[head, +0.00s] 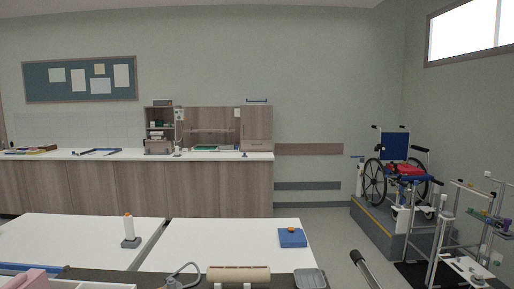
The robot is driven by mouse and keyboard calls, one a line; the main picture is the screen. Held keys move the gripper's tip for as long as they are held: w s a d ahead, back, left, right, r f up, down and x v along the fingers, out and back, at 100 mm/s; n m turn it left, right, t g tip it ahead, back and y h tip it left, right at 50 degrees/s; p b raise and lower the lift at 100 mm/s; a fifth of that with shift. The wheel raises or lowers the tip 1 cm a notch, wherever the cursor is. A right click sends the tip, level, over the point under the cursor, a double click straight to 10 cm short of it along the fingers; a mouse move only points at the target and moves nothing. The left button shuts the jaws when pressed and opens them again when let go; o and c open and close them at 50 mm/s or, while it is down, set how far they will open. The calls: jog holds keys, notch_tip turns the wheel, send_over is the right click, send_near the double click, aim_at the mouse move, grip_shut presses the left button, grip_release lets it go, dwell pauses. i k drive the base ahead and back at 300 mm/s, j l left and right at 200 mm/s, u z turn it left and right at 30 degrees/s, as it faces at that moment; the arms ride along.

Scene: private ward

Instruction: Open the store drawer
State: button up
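A small wood-fronted cabinet (257,122) stands at the right end of the long back counter. A seam divides its front into a taller upper panel and a low lower panel (257,145) that looks like a shut drawer front. I cannot tell for certain that this is the store drawer. The cabinet is far off, beyond the white tables. My gripper is not in view.
White tables (66,236) stand in front, with a bottle on a dark base (130,232) and a blue box (292,238). Back counter (100,155). A wheelchair (393,165) sits on a platform at right, near wheeled frames. Open floor (335,225) lies between.

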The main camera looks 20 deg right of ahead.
aim_at(245, 145)
jog(key=z, duration=0.8)
jog(key=l+z, duration=0.2)
jog(key=l, duration=0.2)
jog(key=i+l+z, duration=0.25)
jog(key=l+z, duration=0.2)
jog(key=l, duration=0.3)
jog(key=i+l+z, duration=0.25)
jog(key=i+l, duration=0.8)
jog(key=i, duration=0.2)
jog(key=i+j+u, duration=0.15)
jog(key=i+u, duration=0.2)
jog(key=i, duration=0.2)
jog(key=i+u, duration=0.35)
jog(key=i, duration=0.15)
jog(key=i+l+u, duration=0.15)
jog(key=i+u, duration=0.2)
jog(key=i, duration=0.2)
jog(key=i+u, duration=0.25)
jog(key=i, duration=0.6)
jog(key=i+l+u, duration=0.2)
jog(key=i, duration=0.7)
jog(key=i+l+u, duration=0.1)
jog(key=i+u, duration=0.3)
jog(key=i, duration=1.45)
jog(key=i+j+z, duration=0.1)
jog(key=i, duration=0.4)
jog(key=i+j, duration=0.15)
jog(key=i, duration=0.3)
jog(key=i+j+z, duration=0.15)
jog(key=i, duration=0.35)
